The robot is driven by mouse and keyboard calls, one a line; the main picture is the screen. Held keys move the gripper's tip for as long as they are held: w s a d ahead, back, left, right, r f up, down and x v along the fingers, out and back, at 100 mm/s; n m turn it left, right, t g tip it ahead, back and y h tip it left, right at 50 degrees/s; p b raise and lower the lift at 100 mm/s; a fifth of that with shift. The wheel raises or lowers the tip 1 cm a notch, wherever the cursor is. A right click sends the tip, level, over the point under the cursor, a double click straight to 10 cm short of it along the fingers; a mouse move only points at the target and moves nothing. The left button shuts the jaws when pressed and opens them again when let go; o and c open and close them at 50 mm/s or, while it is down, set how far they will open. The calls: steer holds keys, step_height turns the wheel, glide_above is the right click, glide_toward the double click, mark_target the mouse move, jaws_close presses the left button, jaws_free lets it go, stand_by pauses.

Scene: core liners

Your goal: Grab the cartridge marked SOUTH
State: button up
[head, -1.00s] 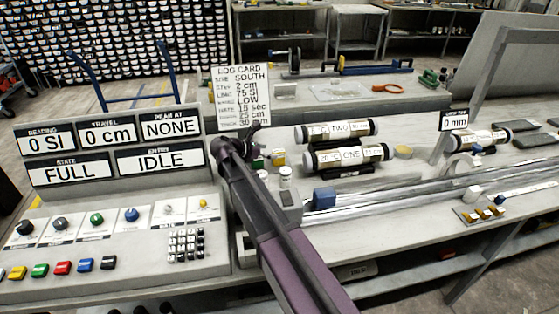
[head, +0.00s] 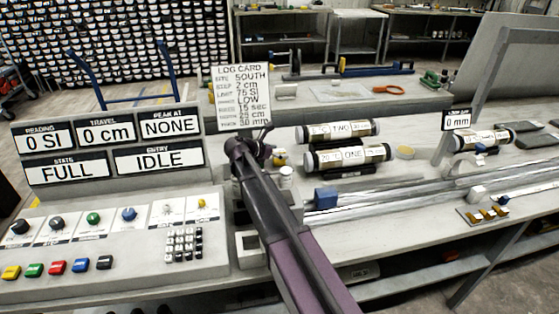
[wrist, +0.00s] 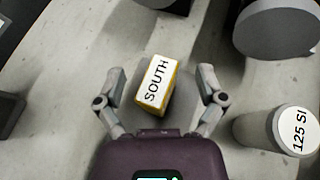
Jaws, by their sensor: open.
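The cartridge marked SOUTH (wrist: 157,84) is a small yellow block with a white label on top, standing on the pale bench in the wrist view. My gripper (wrist: 162,74) is open, with one finger to the left of the cartridge and one to the right. Gaps show between the block and both fingers.
A white-topped cylinder marked 125 SI (wrist: 294,131) stands right of my gripper. A large grey cylinder (wrist: 277,28) is at upper right. In the head view, core liners ONE (head: 350,157) and TWO (head: 340,131) lie to the right; the log card (head: 241,96) stands behind.

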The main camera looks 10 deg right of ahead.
mark_target(279, 151)
stand_by(0.4)
jaws_close()
steer(key=shift+r, duration=0.2)
stand_by(0.3)
step_height(279, 151, up, 10)
steer(key=p, duration=1)
steer(key=shift+f, duration=0.2)
stand_by(0.4)
